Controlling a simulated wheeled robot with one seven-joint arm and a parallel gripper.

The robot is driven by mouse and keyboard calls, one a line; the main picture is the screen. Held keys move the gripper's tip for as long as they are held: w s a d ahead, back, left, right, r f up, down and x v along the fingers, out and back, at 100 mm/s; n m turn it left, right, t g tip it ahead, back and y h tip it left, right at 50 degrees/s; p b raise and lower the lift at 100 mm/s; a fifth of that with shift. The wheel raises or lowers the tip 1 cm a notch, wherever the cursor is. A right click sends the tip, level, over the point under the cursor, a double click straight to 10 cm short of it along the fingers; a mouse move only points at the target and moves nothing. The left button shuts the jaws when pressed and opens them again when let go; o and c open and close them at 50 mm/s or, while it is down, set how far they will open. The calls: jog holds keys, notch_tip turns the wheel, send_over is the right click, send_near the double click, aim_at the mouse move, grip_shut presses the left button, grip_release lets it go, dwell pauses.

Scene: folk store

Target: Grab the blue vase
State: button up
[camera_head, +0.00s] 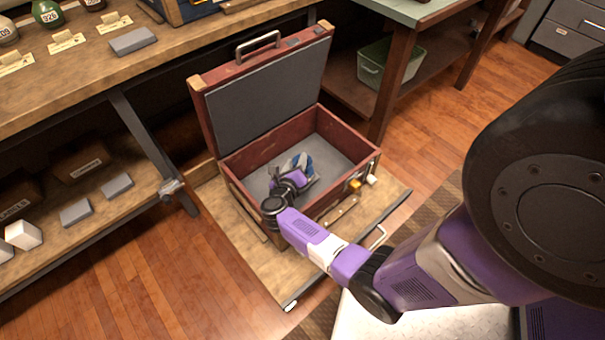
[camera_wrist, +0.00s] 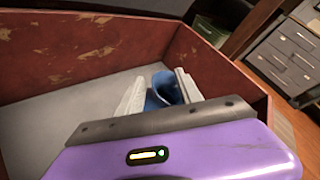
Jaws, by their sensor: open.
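The blue vase (camera_wrist: 165,88) is inside an open red suitcase (camera_head: 227,187). In the wrist view it shows between the two pale fingers of my gripper (camera_wrist: 158,94), with its lower part hidden behind the gripper body. In the head view the vase (camera_head: 305,163) shows only partly, behind my gripper (camera_head: 297,170). My gripper is open and reaches down into the suitcase, with a finger on each side of the vase. I cannot tell whether the fingers touch it.
The suitcase lid (camera_head: 265,90) stands upright at the back. The red walls (camera_wrist: 90,55) surround my gripper. The suitcase sits on a wooden board (camera_head: 263,262). Shelves with a workbench top (camera_head: 80,75) stand to the left. A green bin (camera_head: 385,65) is under a table behind.

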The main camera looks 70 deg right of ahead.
jog(key=shift+d, duration=0.15)
grip_shut()
jog(key=shift+s+f, duration=0.1)
jog(key=shift+f, duration=0.05)
dwell(1.2)
